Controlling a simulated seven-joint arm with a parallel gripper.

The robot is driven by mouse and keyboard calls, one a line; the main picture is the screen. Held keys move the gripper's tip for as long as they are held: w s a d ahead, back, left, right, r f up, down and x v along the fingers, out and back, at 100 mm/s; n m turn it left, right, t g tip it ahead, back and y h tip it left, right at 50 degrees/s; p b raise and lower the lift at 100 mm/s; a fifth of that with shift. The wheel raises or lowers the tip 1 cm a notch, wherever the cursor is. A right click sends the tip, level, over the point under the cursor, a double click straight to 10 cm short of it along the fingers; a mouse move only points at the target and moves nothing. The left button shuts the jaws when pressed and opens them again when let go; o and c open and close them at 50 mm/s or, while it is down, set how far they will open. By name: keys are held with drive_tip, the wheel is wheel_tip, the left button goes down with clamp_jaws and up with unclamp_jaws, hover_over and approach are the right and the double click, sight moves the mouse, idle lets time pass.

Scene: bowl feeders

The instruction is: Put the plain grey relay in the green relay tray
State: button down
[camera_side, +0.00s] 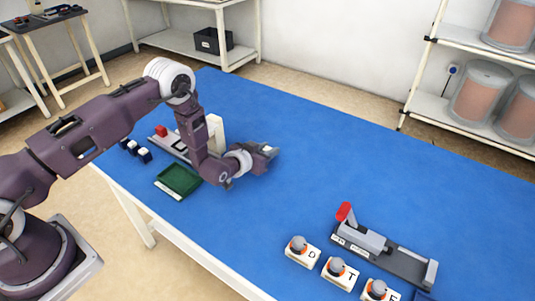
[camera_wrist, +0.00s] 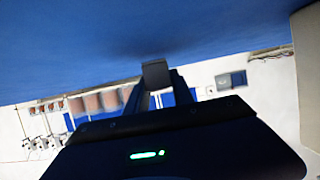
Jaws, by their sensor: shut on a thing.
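The green relay tray (camera_side: 180,179) lies on the blue table near its left edge, with a white label on its front side. It looks empty in the side view. My gripper (camera_side: 269,151) is to the right of the tray, raised and tilted well over, pointing right. It is shut on a small block, which shows as a small greyish patch (camera_side: 267,148) at the fingertips. In the wrist view the block (camera_wrist: 155,73) is dark and in shadow between the fingers, so its markings cannot be told.
Several small dark blue parts with white tops (camera_side: 138,148) stand left of the tray. A fixture with a red block (camera_side: 161,130) is partly hidden behind my arm. A red-handled grey fixture (camera_side: 385,253) and lettered white bases with knobs (camera_side: 339,272) stand front right. The table's middle is clear.

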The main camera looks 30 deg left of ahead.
wheel_tip(320, 180, up, 9)
drive_tip(key=shift+f, duration=0.1)
drive_tip(key=shift+w+r+n+y, duration=0.2)
drive_tip(key=shift+w+n+y, duration=0.45)
drive_tip(key=shift+n+y, duration=0.2)
drive_tip(key=s+f+n+g+y, duration=0.2)
drive_tip(key=s+n+g+y, duration=0.2)
drive_tip(key=s, duration=0.3)
drive_tip(key=s+a+f+n+g+y, duration=0.1)
drive_tip(key=s+f+n+g+y, duration=0.2)
drive_tip(key=s, duration=0.5)
drive_tip(key=s+f+n+g+y, duration=0.3)
drive_tip(key=s+n+g+y, duration=0.2)
drive_tip(key=n, duration=0.4)
drive_tip(key=shift+s+a+g, duration=0.2)
drive_tip(key=shift+s+g, duration=0.5)
drive_tip(key=shift+s, duration=0.7)
hover_over(174, 176)
drive_tip(key=shift+a, duration=0.25)
drive_tip(key=shift+d+f, duration=0.2)
drive_tip(key=shift+f, duration=0.6)
